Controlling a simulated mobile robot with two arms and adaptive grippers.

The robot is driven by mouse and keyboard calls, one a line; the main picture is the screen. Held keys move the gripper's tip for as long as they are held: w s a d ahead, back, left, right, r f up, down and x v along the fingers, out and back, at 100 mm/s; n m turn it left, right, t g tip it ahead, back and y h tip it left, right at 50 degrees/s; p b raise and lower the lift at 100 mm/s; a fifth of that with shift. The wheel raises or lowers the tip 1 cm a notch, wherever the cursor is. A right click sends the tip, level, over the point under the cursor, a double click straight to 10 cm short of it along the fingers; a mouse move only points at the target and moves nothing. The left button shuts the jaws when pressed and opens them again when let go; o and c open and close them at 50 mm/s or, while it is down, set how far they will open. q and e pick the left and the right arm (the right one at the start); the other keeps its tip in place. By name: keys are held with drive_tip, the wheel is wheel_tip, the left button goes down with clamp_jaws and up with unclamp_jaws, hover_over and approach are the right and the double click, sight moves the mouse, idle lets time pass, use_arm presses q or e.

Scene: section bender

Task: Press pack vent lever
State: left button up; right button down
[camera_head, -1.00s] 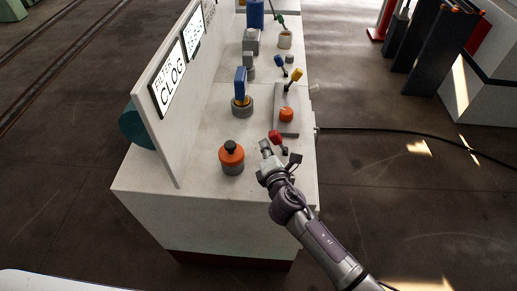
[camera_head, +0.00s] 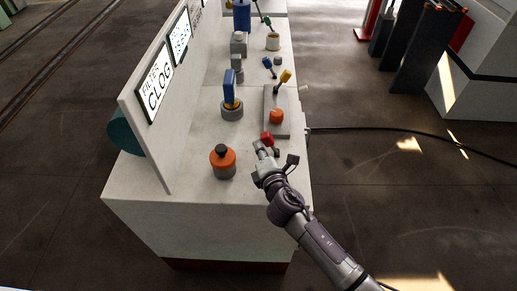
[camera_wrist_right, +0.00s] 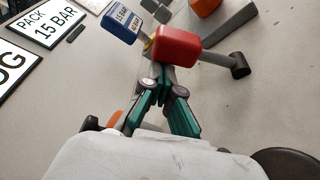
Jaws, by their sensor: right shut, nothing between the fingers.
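A lever with a red block-shaped head (camera_head: 267,137) stands near the bench's right edge. In the wrist view its red head (camera_wrist_right: 178,46) is just beyond my fingertips, with a grey rod running right to a dark end. My right gripper (camera_head: 259,148) is shut and empty beside the red head, on its near side. In the wrist view the teal fingers (camera_wrist_right: 161,76) meet close below the red head; whether they touch it I cannot tell. No label naming the lever is readable. My left gripper is not in view.
An orange knob with a black top (camera_head: 222,160) stands left of my gripper. Beyond are an orange button (camera_head: 276,116), a yellow-headed lever (camera_head: 285,77) and a blue handle (camera_head: 230,88). An upright sign panel (camera_head: 150,130) bounds the bench's left side.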

sight(268, 141)
drive_tip(key=shift+d, duration=0.2)
drive_tip(key=d+m+b, duration=0.1)
drive_tip(key=m+b, duration=0.1)
drive_tip(key=d+r+m+t+b, duration=0.1)
drive_tip(key=m+b, duration=0.1)
drive_tip(key=shift+d+y, duration=0.35)
drive_tip(key=shift+y, duration=0.05)
drive_tip(key=d+m+b, duration=0.1)
drive_tip(key=m+t+b, duration=0.1)
drive_tip(key=shift+d+r+m+b, duration=0.2)
drive_tip(key=shift+d+m+b, duration=0.1)
drive_tip(key=shift+d, duration=0.1)
drive_tip(key=shift+d+r+m+t+b, duration=0.1)
drive_tip(key=shift+d+m+t+b, duration=0.35)
drive_tip(key=shift+d+m, duration=0.75)
drive_tip(key=shift+d, duration=0.1)
